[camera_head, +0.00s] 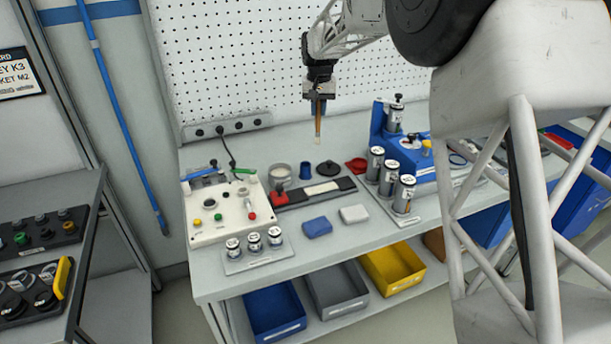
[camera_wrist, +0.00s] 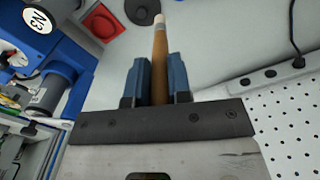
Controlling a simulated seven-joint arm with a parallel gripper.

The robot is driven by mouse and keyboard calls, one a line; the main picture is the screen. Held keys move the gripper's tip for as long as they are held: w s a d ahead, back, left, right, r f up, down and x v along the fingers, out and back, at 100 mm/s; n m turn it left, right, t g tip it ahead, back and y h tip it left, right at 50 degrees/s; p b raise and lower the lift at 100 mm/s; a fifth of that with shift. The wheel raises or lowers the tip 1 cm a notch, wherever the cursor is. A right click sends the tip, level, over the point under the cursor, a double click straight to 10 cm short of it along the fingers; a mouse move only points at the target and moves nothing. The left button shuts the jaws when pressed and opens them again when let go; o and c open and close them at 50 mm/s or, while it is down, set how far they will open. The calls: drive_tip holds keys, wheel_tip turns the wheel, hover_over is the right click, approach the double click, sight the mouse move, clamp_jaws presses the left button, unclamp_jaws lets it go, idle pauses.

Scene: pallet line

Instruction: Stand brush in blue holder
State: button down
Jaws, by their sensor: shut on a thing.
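My gripper (camera_head: 318,103) is shut on the brush (camera_head: 318,126), which hangs down below the fingers, above the back part of the bench. The brush has a brown wooden handle and a pale lower tip. In the wrist view the brush (camera_wrist: 160,60) sits between the two blue fingers (camera_wrist: 157,80). The blue holder (camera_head: 305,171) is a small dark blue cup standing on the bench, below and a little left of the brush tip. The brush is apart from it. The holder cannot be made out in the wrist view.
A grey cup (camera_head: 280,175) stands left of the holder, a black round lid (camera_head: 327,167) right of it. A black strip (camera_head: 318,190) lies in front. A pegboard (camera_head: 270,60) rises behind, with a socket strip (camera_head: 226,127).

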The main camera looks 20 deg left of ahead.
drive_tip(key=shift+s+a+f, duration=0.35)
drive_tip(key=shift+s+a, duration=0.35)
drive_tip(key=shift+a, duration=0.1)
drive_tip(key=shift+s+a+f, duration=0.35)
drive_tip(key=shift+s+a, duration=0.3)
drive_tip(key=shift+a, duration=0.1)
drive_tip(key=shift+f, duration=2.5)
drive_tip(key=shift+f, duration=2.65)
drive_tip(key=c, duration=1.1)
unclamp_jaws()
drive_tip(key=shift+o, duration=0.2)
